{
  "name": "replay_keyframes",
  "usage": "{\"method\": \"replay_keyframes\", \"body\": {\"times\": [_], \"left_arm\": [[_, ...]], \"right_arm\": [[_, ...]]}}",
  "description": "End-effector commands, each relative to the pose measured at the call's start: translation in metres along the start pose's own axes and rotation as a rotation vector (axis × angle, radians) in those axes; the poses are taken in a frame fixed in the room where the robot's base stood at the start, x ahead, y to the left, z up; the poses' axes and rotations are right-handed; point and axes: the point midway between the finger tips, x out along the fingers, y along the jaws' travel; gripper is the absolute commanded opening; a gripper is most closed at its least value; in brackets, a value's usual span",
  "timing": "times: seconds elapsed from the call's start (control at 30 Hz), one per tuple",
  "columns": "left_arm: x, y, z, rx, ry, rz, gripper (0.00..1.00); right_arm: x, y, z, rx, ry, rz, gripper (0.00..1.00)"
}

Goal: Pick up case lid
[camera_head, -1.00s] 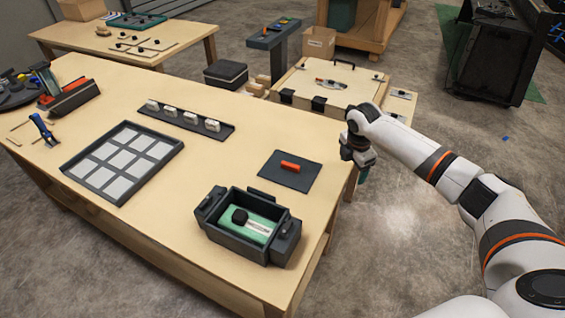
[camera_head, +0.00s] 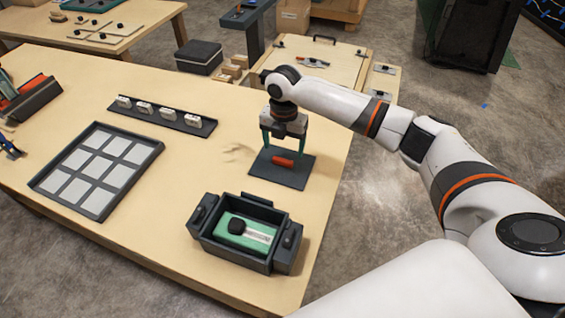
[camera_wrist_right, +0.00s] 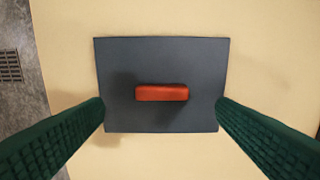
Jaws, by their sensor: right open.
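The case lid (camera_head: 294,174) is a flat dark grey square plate with a red-orange bar handle (camera_head: 283,161) at its middle. It lies flat on the wooden table. In the right wrist view the lid (camera_wrist_right: 160,65) is centred, with its handle (camera_wrist_right: 161,92) lying crosswise. My right gripper (camera_head: 283,151) is above the lid with its green fingers pointing down, one on each side of the handle. It is open and empty. The open case (camera_head: 207,235), a dark box with a green board (camera_head: 243,233) and black knob inside, stands in front of the lid. My left gripper is not seen.
A dark tray with pale square tiles (camera_head: 150,158) and a rail with several small white blocks (camera_head: 188,128) lie to the left. A red-topped dark block (camera_head: 35,98) is at the far left. Bare table (camera_head: 225,170) lies between tray and lid.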

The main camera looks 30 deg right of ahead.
Motion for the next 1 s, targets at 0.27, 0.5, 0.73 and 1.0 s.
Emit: {"method": "replay_keyframes", "body": {"times": [0.27,0.5,0.73,1.0], "left_arm": [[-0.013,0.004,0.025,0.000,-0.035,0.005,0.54],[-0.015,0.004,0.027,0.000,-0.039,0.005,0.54],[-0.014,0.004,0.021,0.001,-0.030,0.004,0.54],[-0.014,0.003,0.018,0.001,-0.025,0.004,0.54]], "right_arm": [[0.037,-0.001,0.002,0.002,-0.002,0.003,0.80],[0.052,-0.002,0.002,0.000,0.001,0.000,0.80],[0.052,-0.002,0.002,0.000,0.001,0.000,0.67],[0.051,-0.002,0.001,0.001,0.001,-0.001,0.28]]}}
